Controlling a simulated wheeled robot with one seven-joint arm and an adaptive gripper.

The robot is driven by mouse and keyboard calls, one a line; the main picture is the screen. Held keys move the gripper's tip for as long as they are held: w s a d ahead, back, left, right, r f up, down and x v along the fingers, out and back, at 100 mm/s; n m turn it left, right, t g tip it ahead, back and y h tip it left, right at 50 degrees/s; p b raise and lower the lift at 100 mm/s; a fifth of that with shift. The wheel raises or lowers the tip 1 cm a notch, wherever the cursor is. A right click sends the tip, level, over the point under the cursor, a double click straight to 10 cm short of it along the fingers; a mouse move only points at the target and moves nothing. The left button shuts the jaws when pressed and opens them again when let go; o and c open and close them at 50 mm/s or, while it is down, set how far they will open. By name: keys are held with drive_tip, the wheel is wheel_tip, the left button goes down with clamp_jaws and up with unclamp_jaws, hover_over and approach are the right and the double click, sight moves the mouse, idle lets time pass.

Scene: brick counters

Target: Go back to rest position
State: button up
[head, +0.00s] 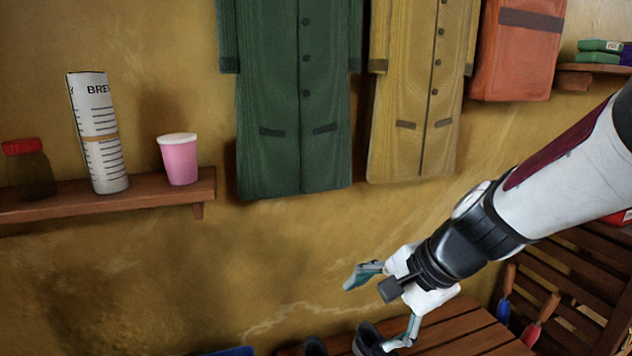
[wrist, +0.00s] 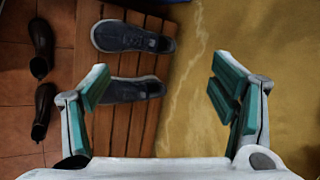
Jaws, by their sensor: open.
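My gripper (head: 385,305) is at the lower right of the head view, in front of the yellow wall and above a slatted wooden bench (head: 470,330). Its two teal-padded fingers are spread apart with nothing between them. The wrist view also shows the open gripper (wrist: 165,95), with the bench (wrist: 145,28) and the wall beyond it. A pair of dark shoes with pale soles, one nearer the top (wrist: 130,37) and one below it (wrist: 125,90), lies on the bench, apart from the fingers.
A wooden shelf (head: 150,196) at left holds a jar (head: 30,175), a paper roll (head: 98,135) and a pink cup (head: 179,160). A green coat (head: 295,100), a tan coat (head: 415,100) and an orange bag (head: 517,60) hang on the wall. Dark boots (wrist: 42,50) stand on the tiled floor.

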drive_tip(key=s+d+r+n+g+h, duration=0.1)
drive_tip(key=s+d+r+n+h, duration=0.2)
drive_tip(key=s, duration=0.6)
drive_tip(key=s+d+r+n+g, duration=0.1)
drive_tip(key=s+d+n, duration=0.3)
drive_tip(key=s, duration=0.5)
drive_tip(key=s+d+r+n+g+h, duration=0.2)
drive_tip(key=s+n, duration=0.2)
drive_tip(key=s, duration=0.5)
wheel_tip(320, 180, up, 28)
drive_tip(key=t+p, duration=0.4)
drive_tip(key=p, duration=2.3)
drive_tip(key=shift+w+d, duration=0.2)
drive_tip(key=shift+d, duration=0.15)
